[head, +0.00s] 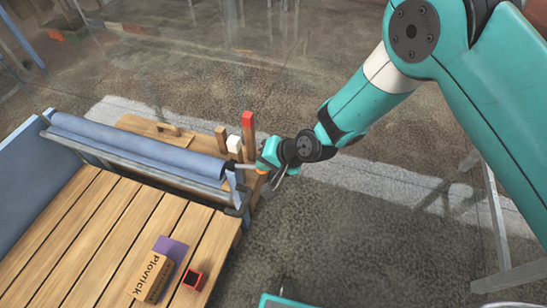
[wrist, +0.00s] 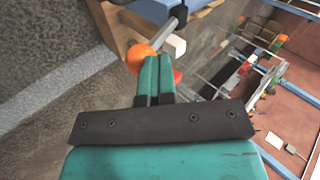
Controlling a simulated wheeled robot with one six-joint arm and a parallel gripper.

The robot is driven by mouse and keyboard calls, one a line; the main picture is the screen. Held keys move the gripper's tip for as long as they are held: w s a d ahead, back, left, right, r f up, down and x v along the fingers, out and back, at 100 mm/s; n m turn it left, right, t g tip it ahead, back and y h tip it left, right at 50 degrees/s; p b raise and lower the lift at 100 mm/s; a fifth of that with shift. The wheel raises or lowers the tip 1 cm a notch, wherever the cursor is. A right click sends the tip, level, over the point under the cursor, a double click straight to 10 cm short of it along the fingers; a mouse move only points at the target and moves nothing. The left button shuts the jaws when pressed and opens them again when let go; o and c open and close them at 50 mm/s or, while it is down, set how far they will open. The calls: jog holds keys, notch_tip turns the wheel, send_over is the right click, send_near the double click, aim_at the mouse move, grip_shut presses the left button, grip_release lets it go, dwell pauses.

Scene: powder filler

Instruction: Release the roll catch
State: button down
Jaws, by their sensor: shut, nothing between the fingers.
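A blue roll (head: 140,147) lies along the back of a slatted wooden table in the head view, behind a grey metal rail (head: 150,172). My gripper (head: 265,163) is at the right end of the roll, near wooden posts. An orange ball-shaped knob (wrist: 140,57) shows in the wrist view, just left of my gripper's fingertips (wrist: 158,58). The fingers are shut together with nothing between them. They overlap the knob's right edge; I cannot tell whether they touch it. A grey bar (wrist: 169,30) ends above the knob. Which part is the catch is not clear.
Beside my gripper stand a red-topped post (head: 247,130), a white block (head: 234,144) and a short wooden post (head: 221,138). A Plovrick box (head: 152,278), a purple sheet (head: 171,248) and a red open box (head: 193,280) lie on the table (head: 75,225).

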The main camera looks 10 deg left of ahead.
jog(key=shift+d+f, duration=0.25)
jog(key=shift+d, duration=0.1)
jog(key=shift+w+d+f, duration=0.1)
jog(key=shift+d, duration=0.05)
jog(key=r+p, duration=0.2)
jog(key=r, duration=0.1)
jog(key=a+r+p, duration=0.1)
jog(key=shift+s+r+p, duration=0.35)
jog(key=d+f+p+v, duration=0.1)
jog(key=v, duration=0.8)
jog(key=shift+s+d, duration=0.2)
jog(key=shift+d, duration=0.25)
